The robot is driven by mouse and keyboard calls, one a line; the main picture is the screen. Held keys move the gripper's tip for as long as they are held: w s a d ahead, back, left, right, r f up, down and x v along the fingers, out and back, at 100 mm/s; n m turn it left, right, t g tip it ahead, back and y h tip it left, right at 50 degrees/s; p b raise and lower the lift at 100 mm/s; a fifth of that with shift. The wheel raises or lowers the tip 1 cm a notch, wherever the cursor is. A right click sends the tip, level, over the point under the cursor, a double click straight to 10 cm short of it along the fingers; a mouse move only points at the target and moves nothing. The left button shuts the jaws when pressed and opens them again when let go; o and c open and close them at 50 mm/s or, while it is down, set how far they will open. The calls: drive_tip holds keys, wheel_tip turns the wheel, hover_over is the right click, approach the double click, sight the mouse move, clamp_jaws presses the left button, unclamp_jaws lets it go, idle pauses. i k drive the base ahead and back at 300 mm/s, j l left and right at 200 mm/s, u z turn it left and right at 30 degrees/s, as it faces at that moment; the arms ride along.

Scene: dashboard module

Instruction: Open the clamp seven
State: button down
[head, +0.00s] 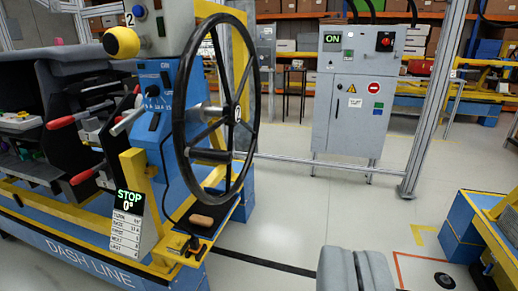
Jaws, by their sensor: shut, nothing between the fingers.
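Toggle clamps with red handles sit on the dark dashboard module (72,72) at the left. One red handle (60,122) sticks out to the left at mid height, and another red handle (81,177) is lower down. I cannot read a number seven on any of them, so I cannot tell which is clamp seven. My gripper (356,254) shows as two grey fingers at the bottom, pressed together and empty. It is over the floor, far to the right of the clamps and touching nothing.
A large black handwheel (178,92) on a blue column stands between my gripper and the clamps. A grey control cabinet (347,115) stands behind. A blue-yellow frame (462,240) is at right. Middle floor is clear.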

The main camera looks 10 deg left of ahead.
sight(54, 125)
drive_tip(key=u, duration=0.45)
drive_tip(key=j+u, duration=0.1)
drive_tip(key=u, duration=0.35)
drive_tip(key=i+u, duration=0.1)
drive_tip(key=u, duration=0.35)
